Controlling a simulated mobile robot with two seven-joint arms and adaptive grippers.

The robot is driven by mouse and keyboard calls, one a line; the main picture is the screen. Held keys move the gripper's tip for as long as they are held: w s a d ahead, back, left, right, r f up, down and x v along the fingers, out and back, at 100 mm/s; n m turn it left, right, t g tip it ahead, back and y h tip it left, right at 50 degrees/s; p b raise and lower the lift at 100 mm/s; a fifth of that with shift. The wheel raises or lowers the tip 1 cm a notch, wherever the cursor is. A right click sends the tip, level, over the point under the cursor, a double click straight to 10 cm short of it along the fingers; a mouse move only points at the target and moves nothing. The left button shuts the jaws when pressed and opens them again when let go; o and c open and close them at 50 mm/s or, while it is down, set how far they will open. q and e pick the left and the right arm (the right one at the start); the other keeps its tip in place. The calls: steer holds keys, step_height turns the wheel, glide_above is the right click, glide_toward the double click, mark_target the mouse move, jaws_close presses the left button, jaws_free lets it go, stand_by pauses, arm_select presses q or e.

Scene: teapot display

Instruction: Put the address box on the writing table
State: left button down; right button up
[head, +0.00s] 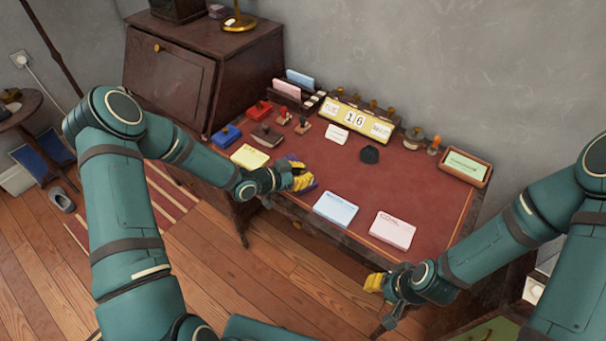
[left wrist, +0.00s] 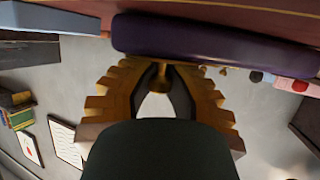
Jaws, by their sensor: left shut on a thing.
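The writing table (head: 300,215) has a dark red top and stands against the grey wall. My left gripper (head: 298,177) is over its front left part, shut on a flat dark purple box, apparently the address box (head: 308,186). In the left wrist view the purple box (left wrist: 205,38) lies across the fingertips, and a brass knob on it sits between the fingers (left wrist: 160,85). The box is close to the table top; whether it touches is unclear. My right gripper (head: 376,283) is off the table's front edge; its opening cannot be made out.
Blue (head: 227,134), red (head: 260,110) and brown (head: 267,134) boxes and a yellow pad (head: 249,157) are left of the gripper. Blue (head: 336,208) and pink (head: 393,229) pads lie at the front. A date block (head: 355,118) stands behind. The table's middle is mostly clear.

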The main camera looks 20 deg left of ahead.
arm_select(q)
steer(key=shift+f, duration=0.1)
steer(key=c, duration=1)
jaws_free()
